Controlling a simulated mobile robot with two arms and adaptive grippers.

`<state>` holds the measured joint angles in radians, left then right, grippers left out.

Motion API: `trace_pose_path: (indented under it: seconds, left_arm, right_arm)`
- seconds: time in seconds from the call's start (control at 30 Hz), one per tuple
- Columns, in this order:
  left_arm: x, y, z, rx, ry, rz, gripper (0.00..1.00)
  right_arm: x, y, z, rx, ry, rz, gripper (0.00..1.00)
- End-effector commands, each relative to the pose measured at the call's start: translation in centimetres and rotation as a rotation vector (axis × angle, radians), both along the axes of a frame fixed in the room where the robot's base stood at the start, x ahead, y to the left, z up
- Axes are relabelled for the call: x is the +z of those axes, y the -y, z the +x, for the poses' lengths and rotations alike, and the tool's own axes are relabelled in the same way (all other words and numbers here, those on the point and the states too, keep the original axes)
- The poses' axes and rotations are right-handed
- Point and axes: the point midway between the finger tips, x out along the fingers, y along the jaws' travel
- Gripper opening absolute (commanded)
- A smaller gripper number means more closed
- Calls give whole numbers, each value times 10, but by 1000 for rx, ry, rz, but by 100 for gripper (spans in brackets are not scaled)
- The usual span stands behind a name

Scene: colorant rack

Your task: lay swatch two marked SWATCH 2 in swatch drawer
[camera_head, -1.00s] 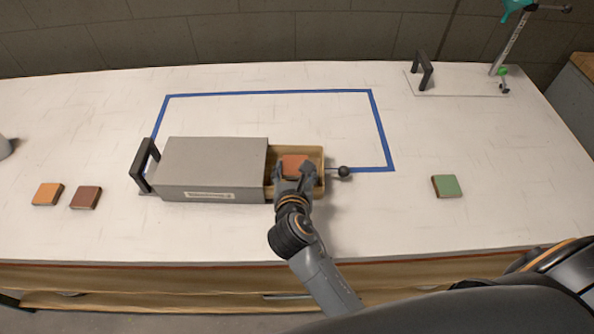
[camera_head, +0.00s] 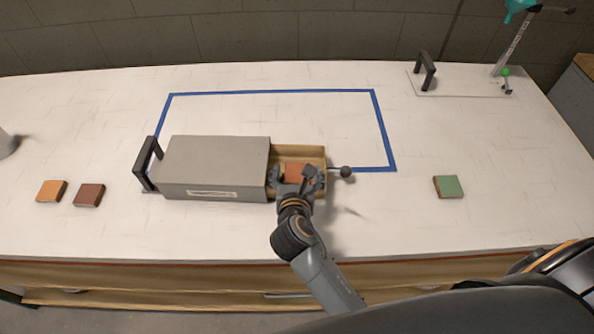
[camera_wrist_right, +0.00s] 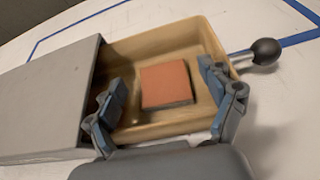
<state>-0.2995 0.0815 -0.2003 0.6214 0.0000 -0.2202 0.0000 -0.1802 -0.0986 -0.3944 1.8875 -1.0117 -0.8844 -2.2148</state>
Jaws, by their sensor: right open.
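The swatch drawer (camera_head: 316,157) is a tan tray pulled out to the right of a grey housing (camera_head: 215,166); it also shows in the right wrist view (camera_wrist_right: 189,36). An orange-red swatch (camera_wrist_right: 166,83) lies flat on the drawer floor; in the head view it (camera_head: 296,170) is partly covered by my gripper. No mark is readable on it. My right gripper (camera_head: 297,177) is over the drawer's near side. In the right wrist view its fingers (camera_wrist_right: 163,92) are spread wide on either side of the swatch, clear of it. My left gripper is not in view.
An orange swatch (camera_head: 51,191) and a brown swatch (camera_head: 89,195) lie at the left. A green swatch (camera_head: 448,186) lies at the right. The drawer has a black ball knob (camera_head: 346,172). A black handle (camera_head: 148,165) stands left of the housing. Blue tape (camera_head: 384,130) marks the table behind.

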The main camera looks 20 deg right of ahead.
Motion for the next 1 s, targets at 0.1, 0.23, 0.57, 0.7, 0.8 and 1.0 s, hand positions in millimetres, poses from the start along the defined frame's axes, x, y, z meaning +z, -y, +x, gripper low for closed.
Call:
trace_pose_path:
  seconds: [0.1, 0.23, 0.57, 0.7, 0.8, 1.0]
  left_arm:
    - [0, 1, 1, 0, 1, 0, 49]
    - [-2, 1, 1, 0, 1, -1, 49]
    - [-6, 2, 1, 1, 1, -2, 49]
    - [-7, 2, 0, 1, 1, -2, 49]
    - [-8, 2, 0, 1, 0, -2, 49]
    - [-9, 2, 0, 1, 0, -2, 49]
  right_arm:
    - [1, 0, 0, 0, 1, 1, 82]
    - [9, 0, 1, -1, 5, 3, 82]
    - [36, -19, -55, 1, 0, 3, 82]
    - [47, -28, -79, 0, 1, 2, 82]
    - [53, -32, -92, 1, 2, 1, 82]
    - [59, -36, -103, -2, 2, 1, 82]
